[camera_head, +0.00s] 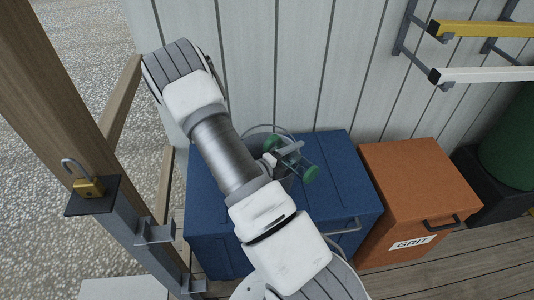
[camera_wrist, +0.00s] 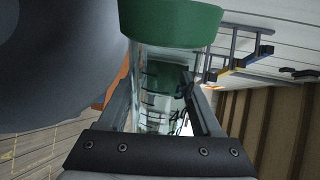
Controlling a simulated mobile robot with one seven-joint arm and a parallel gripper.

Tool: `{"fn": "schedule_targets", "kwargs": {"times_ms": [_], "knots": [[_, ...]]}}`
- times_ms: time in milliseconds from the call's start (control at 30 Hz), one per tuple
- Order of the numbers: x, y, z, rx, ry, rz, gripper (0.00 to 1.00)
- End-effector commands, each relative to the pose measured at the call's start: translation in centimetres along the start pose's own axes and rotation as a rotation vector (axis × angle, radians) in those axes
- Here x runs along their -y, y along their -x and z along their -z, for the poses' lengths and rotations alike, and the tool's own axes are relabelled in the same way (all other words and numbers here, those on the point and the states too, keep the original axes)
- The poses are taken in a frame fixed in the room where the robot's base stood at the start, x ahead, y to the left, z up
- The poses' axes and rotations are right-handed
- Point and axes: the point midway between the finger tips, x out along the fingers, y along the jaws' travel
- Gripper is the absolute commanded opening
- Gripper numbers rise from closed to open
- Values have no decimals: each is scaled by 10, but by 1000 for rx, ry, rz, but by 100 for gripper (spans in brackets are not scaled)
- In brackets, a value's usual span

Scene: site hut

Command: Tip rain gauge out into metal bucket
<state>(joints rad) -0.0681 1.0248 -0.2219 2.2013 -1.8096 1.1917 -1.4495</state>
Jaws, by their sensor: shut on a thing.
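The rain gauge is a clear tube with dark scale marks and green ends. In the wrist view the gauge (camera_wrist: 155,95) stands between the fingers of my gripper (camera_wrist: 162,85), which is shut on it. In the head view the gauge (camera_head: 310,173) lies tilted over the blue chest, its green ends apart, beside my gripper (camera_head: 288,152). The metal bucket (camera_head: 258,129) is on the chest, mostly hidden behind my arm and the gauge. A large dark grey curved surface, seemingly the bucket (camera_wrist: 55,65), fills the wrist view's left. I cannot tell whether the gauge holds water.
The blue chest (camera_head: 345,190) stands against the pale plank wall (camera_head: 300,60). An orange grit box (camera_head: 412,185) is to its right, then a dark green barrel (camera_head: 510,140). A post with a padlock (camera_head: 88,187) stands at left. Wall brackets hold coloured bars (camera_head: 485,30).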

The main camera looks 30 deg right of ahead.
Motion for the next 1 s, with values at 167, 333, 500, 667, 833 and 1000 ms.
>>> {"fn": "schedule_targets", "kwargs": {"times_ms": [167,333,500,667,833,1000], "knots": [[1,-1,3,-2,8,1,6],[2,-1,5,-5,18,1,6],[3,-1,5,-7,28,1,6],[4,0,5,-9,40,1,6],[6,0,5,-13,61,1,6],[8,0,4,-18,82,2,6]]}}
